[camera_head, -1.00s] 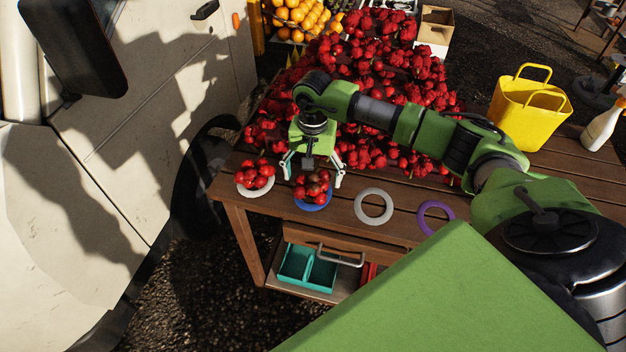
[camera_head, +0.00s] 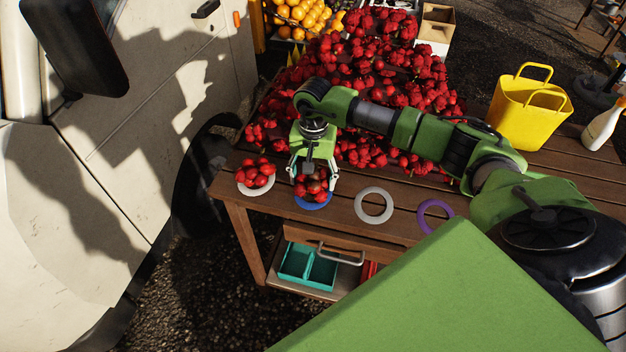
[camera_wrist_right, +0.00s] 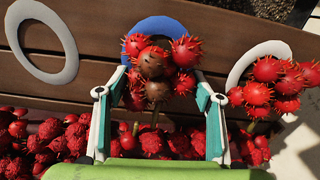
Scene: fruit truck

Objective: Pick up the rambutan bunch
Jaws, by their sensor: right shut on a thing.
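A red rambutan bunch (camera_head: 311,184) with some brownish fruits sits over the blue ring (camera_head: 318,206) on the wooden table. My right gripper (camera_head: 311,182) is above it with its fingers down on both sides, shut on the bunch. In the right wrist view the same bunch (camera_wrist_right: 158,66) shows between the two teal fingertips, in front of the blue ring (camera_wrist_right: 180,25). A second rambutan bunch (camera_head: 256,172) sits on a white ring to the left. My left gripper is not in view.
A large heap of rambutans (camera_head: 385,75) covers the table behind the gripper. An empty white ring (camera_head: 361,206) and an empty purple ring (camera_head: 422,214) lie to the right. A yellow basket (camera_head: 530,115) and a spray bottle (camera_head: 603,125) stand at the right. A vehicle (camera_head: 160,110) is close at left.

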